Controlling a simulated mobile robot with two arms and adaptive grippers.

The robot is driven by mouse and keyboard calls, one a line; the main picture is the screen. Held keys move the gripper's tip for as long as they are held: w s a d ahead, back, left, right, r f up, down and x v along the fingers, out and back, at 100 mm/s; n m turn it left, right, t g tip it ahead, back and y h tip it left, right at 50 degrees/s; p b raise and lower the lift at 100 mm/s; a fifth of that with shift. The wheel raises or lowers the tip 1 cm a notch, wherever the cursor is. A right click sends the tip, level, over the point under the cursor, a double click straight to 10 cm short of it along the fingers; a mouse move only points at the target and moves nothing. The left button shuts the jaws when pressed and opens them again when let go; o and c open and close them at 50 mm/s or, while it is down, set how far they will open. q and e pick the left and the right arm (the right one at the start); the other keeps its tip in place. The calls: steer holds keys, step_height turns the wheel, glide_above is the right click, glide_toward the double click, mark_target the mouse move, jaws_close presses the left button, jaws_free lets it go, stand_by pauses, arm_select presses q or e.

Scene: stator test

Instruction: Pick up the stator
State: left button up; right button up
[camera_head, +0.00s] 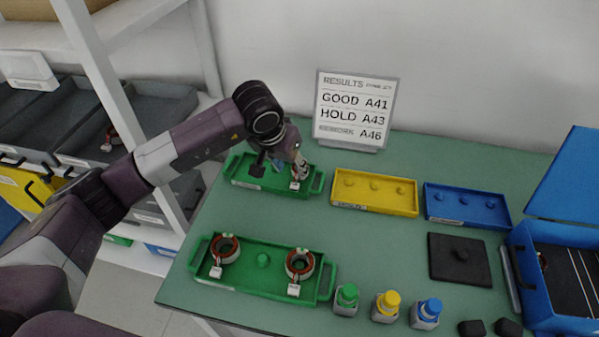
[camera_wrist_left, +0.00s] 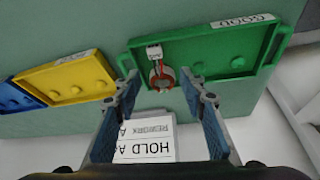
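A stator (camera_wrist_left: 167,76), a copper-wound ring with a white tag, sits at one end of the back green tray (camera_wrist_left: 215,48), whose label reads GOOD. In the head view my left gripper (camera_head: 296,166) is over the right end of that tray and hides most of this stator; a white tag shows below it. In the wrist view my left gripper (camera_wrist_left: 160,86) is open, its two fingers on either side of the stator with gaps visible. Two more stators, a left one (camera_head: 225,249) and a right one (camera_head: 299,264), sit in the front green tray (camera_head: 259,284). My right gripper is not in view.
A yellow tray (camera_head: 373,205) and a blue tray (camera_head: 466,217) stand right of the back green tray, below a results sign (camera_head: 356,109). Small capped bottles, a black pad (camera_head: 459,273) and an open blue case (camera_head: 562,322) occupy the right. Shelving (camera_head: 97,75) stands at left.

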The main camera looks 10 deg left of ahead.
mark_target(296, 174)
arm_select(q)
steer(key=p+x, duration=0.1)
steer(key=x, duration=0.1)
steer(key=p+x, duration=0.1)
steer(key=x, duration=0.2)
steer(key=shift+w+r, duration=0.15)
steer(key=shift+w, duration=0.25)
steer(key=shift+f, duration=0.3)
steer(key=shift+w, duration=0.1)
jaws_close()
